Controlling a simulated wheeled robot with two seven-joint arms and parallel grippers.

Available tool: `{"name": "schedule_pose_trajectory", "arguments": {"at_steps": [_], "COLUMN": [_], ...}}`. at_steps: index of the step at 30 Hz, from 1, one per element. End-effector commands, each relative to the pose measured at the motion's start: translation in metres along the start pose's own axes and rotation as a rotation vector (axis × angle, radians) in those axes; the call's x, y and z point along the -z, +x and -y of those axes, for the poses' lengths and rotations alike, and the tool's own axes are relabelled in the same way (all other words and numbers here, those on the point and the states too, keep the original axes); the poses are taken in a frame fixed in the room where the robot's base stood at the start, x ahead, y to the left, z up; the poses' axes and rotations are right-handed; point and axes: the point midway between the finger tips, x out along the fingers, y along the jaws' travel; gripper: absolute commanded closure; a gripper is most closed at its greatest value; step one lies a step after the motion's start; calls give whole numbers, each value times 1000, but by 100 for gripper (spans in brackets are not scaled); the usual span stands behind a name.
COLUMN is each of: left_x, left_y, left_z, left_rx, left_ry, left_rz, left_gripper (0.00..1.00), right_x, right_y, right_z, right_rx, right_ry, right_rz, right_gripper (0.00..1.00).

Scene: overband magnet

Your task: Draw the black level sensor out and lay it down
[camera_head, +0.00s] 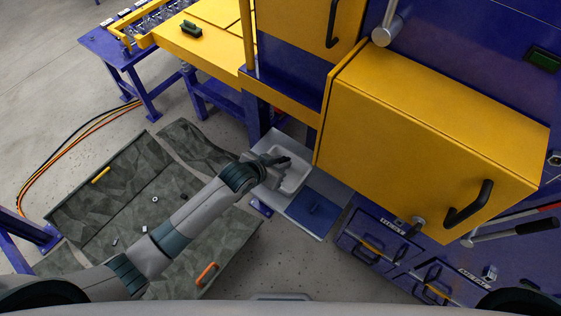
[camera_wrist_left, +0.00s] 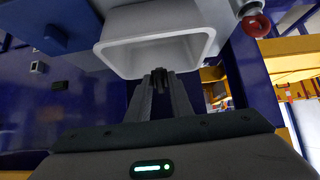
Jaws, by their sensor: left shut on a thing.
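My left gripper (camera_head: 278,162) reaches to the pale grey open tub (camera_head: 295,180) beside the yellow cabinet. In the left wrist view, my left gripper (camera_wrist_left: 160,80) is shut on a small dark thing, likely the black level sensor (camera_wrist_left: 159,72), at the tub's near rim. Only a little of the dark thing shows between the fingertips; its far end and whether it touches the tub cannot be told. The tub (camera_wrist_left: 112,56) looks empty inside. My right gripper is not in view.
A blue pad (camera_head: 316,212) lies beside the tub on a grey shelf. The yellow cabinet (camera_head: 410,135) with a black handle stands close on the right. A red knob (camera_wrist_left: 257,25) is near the tub.

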Motion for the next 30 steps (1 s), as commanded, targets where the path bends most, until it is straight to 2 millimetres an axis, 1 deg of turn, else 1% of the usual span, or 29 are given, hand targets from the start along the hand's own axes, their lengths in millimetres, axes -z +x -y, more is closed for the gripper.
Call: {"name": "schedule_pose_trajectory", "arguments": {"at_steps": [11, 13, 21, 30], "left_x": [-17, -23, -38, -48], "left_y": [15, 21, 34, 43], "left_z": [-1, -1, 0, 0], "left_rx": [-1, -1, 0, 0], "left_ry": [0, 1, 1, 1], "left_rz": [1, -1, -1, -1], "left_gripper": [100, 100, 100, 100], "right_x": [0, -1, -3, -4], "right_y": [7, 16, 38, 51], "right_z": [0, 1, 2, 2], "right_rx": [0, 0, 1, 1], "right_ry": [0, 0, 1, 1], "right_rz": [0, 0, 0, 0], "right_gripper": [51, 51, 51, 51]}}
